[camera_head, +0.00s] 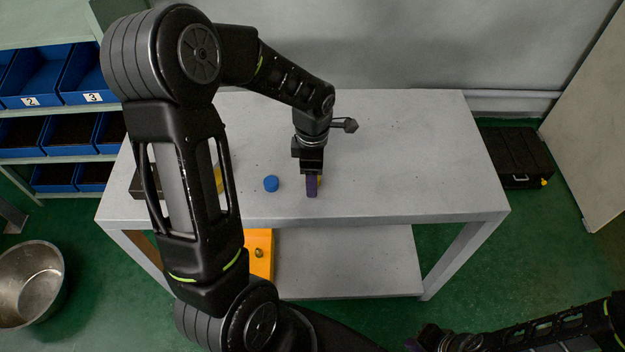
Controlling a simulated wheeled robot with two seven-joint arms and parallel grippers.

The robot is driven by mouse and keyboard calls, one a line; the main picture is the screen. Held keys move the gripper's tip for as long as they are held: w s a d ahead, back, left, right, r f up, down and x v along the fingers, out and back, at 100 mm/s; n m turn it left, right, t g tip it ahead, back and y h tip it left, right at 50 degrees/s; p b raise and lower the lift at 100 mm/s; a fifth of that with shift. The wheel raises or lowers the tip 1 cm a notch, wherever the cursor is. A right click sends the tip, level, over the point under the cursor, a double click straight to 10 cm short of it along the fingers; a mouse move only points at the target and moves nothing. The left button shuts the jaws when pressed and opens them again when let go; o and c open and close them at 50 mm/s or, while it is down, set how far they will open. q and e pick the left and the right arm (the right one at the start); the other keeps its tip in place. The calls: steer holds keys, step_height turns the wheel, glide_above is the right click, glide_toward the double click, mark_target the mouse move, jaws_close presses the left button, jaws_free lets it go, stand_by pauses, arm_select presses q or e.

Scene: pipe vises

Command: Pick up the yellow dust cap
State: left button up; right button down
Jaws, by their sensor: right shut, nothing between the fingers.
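A sliver of the yellow dust cap (319,181) shows on the bench top at the fingers of my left gripper (312,186). The purple fingertip hides most of it. My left gripper points down; its fingers overlap in this view, so I cannot tell whether they are open, or gripping or only beside the cap. A blue cap (271,183) stands on the bench to the left of this gripper. My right gripper (412,344) is at the bottom edge, away from the bench, partly cut off, shut and empty.
The grey bench (420,160) is clear on its right side. My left arm hides much of its left side, where a dark block (138,184) and a yellow part (218,180) show. An orange object (259,252) is on the lower shelf. Blue bins (88,72) stand at left.

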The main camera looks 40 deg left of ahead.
stand_by(0.5)
arm_select(q)
jaws_close()
stand_by(0.4)
